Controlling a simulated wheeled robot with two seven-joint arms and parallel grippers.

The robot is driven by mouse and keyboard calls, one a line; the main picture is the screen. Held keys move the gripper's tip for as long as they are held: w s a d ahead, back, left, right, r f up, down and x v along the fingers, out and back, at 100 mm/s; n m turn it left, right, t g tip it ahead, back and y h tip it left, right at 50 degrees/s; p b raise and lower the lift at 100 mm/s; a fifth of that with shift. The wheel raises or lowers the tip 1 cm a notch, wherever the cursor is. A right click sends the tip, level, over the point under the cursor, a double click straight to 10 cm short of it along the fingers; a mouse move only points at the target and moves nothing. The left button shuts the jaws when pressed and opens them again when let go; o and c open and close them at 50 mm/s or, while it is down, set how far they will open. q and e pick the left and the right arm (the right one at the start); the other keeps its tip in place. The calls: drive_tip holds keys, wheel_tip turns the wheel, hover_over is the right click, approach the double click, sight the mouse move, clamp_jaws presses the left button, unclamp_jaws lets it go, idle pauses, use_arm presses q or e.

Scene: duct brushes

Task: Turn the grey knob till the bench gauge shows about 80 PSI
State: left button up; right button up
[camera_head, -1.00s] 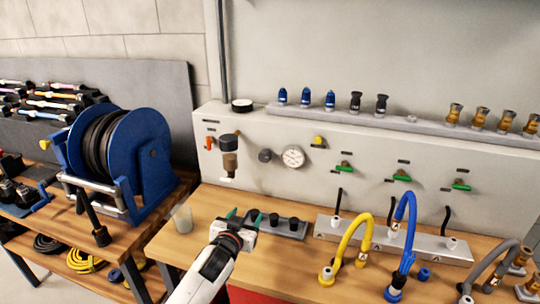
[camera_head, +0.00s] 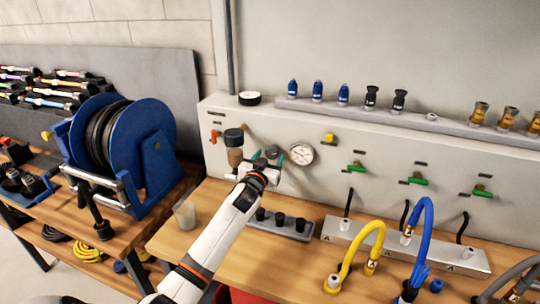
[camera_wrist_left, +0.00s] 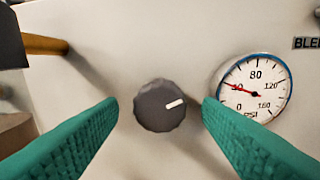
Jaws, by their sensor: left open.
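The grey knob (camera_wrist_left: 160,105) is on the front of the pale bench panel, with its white mark pointing right and slightly up. The bench gauge (camera_wrist_left: 252,88) is to its right, and its red needle lies over the 40 mark; it also shows in the head view (camera_head: 301,154). My left gripper (camera_head: 268,158) is open in front of the knob. In the wrist view its green fingers lie on either side of the knob, with a gap on each side. My right gripper is not in view.
A filter unit (camera_head: 235,148) with an orange lever sits on the panel to the left of the knob. Green-handled valves (camera_head: 418,180) are to the right.

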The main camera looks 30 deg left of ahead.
use_arm(q)
drive_tip(key=shift+w+a+r, duration=0.1)
drive_tip(key=shift+w, duration=0.5)
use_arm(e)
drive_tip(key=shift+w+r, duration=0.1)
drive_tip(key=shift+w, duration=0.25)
use_arm(q)
drive_tip(key=c, duration=1)
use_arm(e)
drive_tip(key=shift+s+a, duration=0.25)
use_arm(q)
drive_tip(key=shift+m, duration=0.3)
drive_tip(key=m, duration=1.2)
drive_tip(key=shift+a+h, duration=0.1)
drive_tip(key=shift+h, duration=0.2)
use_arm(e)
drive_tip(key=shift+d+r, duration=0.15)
use_arm(q)
drive_tip(key=shift+m, duration=0.5)
